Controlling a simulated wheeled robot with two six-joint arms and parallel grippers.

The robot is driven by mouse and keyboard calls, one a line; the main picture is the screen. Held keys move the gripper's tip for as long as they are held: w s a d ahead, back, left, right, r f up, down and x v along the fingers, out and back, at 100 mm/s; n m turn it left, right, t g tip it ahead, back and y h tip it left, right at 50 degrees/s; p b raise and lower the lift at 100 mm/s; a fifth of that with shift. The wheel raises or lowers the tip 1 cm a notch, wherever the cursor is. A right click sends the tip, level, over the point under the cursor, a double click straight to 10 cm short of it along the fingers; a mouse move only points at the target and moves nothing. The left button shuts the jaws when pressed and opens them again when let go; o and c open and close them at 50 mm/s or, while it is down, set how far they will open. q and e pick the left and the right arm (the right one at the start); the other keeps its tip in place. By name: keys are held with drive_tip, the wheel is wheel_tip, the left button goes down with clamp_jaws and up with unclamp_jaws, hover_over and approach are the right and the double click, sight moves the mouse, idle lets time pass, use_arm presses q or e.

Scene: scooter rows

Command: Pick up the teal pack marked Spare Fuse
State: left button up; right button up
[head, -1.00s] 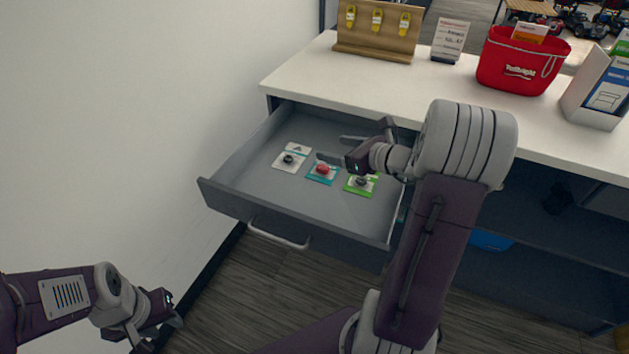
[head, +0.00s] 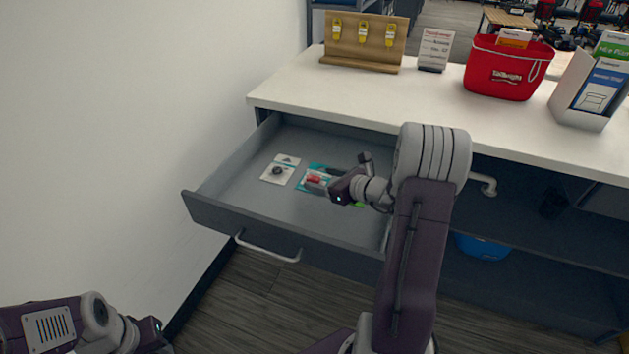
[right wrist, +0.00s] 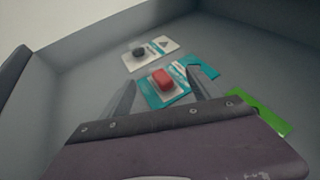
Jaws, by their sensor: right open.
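The teal pack (head: 317,168), a teal-and-white card with a red item on it, lies flat in the open drawer between two other packs. Its print is too small to read. In the right wrist view the teal pack (right wrist: 163,79) lies between my open fingers, which are empty. My right gripper (head: 324,179) reaches over the pack in the head view and partly covers it. Whether the fingers touch the pack or the drawer floor I cannot tell. My left gripper (head: 155,335) hangs low at the bottom left, away from the drawer, with its fingers barely visible.
A white pack with a dark round item (head: 278,170) lies left of the teal one. A green pack (right wrist: 258,108) lies to the right, mostly hidden in the head view. Drawer walls (head: 290,232) surround them. The counter (head: 400,100) overhangs behind, bearing a red basket (head: 508,70).

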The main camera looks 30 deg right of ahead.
sight(315, 177)
drive_tip(key=x, duration=0.4)
drive_tip(key=shift+f, duration=0.1)
clamp_jaws()
wheel_tip(315, 177, up, 5)
drive_tip(key=shift+r+p, duration=0.1)
drive_tip(key=shift+p, duration=0.65)
drive_tip(key=s+d+r+p, duration=0.3)
drive_tip(key=d+r, duration=0.3)
drive_tip(key=d, duration=0.5)
